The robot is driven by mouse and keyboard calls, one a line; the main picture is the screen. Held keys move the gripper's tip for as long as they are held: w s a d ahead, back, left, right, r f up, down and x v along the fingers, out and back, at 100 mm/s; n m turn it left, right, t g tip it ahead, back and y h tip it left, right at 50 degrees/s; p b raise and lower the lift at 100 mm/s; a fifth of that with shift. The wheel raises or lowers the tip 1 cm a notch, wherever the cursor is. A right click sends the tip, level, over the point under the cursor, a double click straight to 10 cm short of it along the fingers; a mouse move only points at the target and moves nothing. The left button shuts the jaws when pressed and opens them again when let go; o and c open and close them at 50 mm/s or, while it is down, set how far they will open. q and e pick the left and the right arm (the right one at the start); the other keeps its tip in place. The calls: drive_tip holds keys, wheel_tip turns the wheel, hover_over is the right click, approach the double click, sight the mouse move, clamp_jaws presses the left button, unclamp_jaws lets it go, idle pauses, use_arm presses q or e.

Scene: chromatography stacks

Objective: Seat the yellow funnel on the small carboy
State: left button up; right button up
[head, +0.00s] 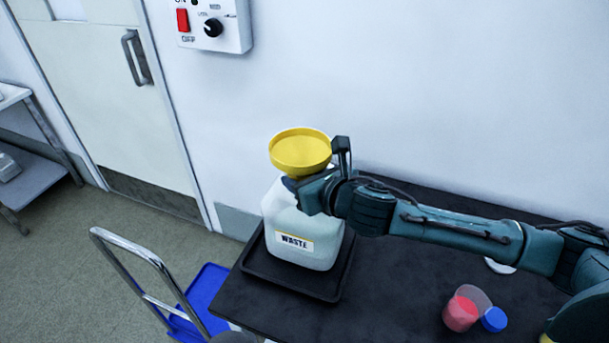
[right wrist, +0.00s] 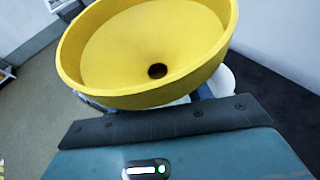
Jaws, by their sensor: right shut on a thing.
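The yellow funnel (head: 300,150) is above the top of the white carboy (head: 300,234) marked WASTE. My right gripper (head: 338,160) is shut on the funnel from its right side. The funnel bowl fills the upper part of the right wrist view (right wrist: 150,50), with its drain hole visible and its rim slightly tilted in that picture. A part of the white carboy shows behind the funnel (right wrist: 222,82). The funnel's stem and the carboy's mouth are hidden by the bowl and gripper, so I cannot tell whether the stem is in the mouth. My left gripper is not in view.
The carboy stands in a black tray (head: 336,288) on the dark bench (head: 400,280). A clear cup with red contents (head: 462,312) and a blue cap (head: 494,319) are at the front right. A trolley handle (head: 150,262) stands left of the bench. The wall is close behind.

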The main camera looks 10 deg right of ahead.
drive_tip(key=shift+f+b, duration=0.5)
drive_tip(key=shift+f, duration=0.55)
drive_tip(key=shift+f, duration=0.15)
drive_tip(key=shift+f, duration=0.3)
drive_tip(key=o, duration=1.1)
